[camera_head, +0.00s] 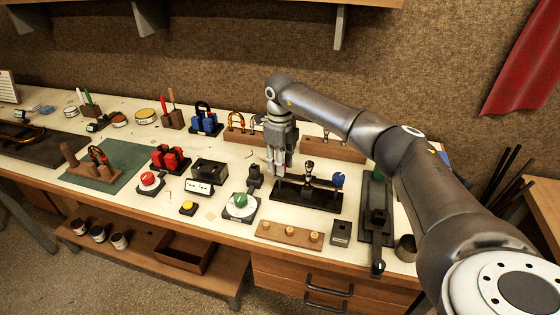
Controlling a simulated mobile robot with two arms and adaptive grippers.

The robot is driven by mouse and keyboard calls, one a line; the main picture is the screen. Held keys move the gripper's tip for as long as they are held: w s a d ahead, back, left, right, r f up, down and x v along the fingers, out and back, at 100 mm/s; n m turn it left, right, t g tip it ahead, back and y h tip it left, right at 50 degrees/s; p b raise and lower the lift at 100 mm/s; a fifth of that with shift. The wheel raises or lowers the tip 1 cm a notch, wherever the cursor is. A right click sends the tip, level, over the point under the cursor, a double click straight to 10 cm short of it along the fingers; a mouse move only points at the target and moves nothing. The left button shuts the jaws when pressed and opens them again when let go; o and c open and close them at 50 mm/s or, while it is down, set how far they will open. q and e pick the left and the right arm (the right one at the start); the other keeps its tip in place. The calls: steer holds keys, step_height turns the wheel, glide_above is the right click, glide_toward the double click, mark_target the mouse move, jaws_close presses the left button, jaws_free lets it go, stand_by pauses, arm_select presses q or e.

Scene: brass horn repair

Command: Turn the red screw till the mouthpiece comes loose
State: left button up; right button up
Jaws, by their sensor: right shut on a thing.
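A black puller fixture (305,196) stands on the bench, with a blue knob (338,180) at its right end. A small brass and dark piece, seemingly the mouthpiece (310,168), stands upright at its middle. My right gripper (279,172) points down at the fixture's left end, opposite the blue knob. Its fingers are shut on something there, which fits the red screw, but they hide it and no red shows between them. I cannot tell whether the mouthpiece is loose. My left gripper is out of view.
A wooden block with several knobs (290,236) lies in front of the fixture. A green-knobbed device (241,204) is to its left, and a dark vise-like tool (377,215) to its right. A wooden rack (333,148) stands behind. The bench is crowded, with small clear gaps.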

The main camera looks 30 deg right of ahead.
steer(key=m+p, duration=0.1)
steer(key=m, duration=0.9)
steer(key=shift+m+p, duration=0.55)
steer(key=shift+m, duration=1.05)
steer(key=o, duration=1.1)
steer(key=shift+c, duration=0.2)
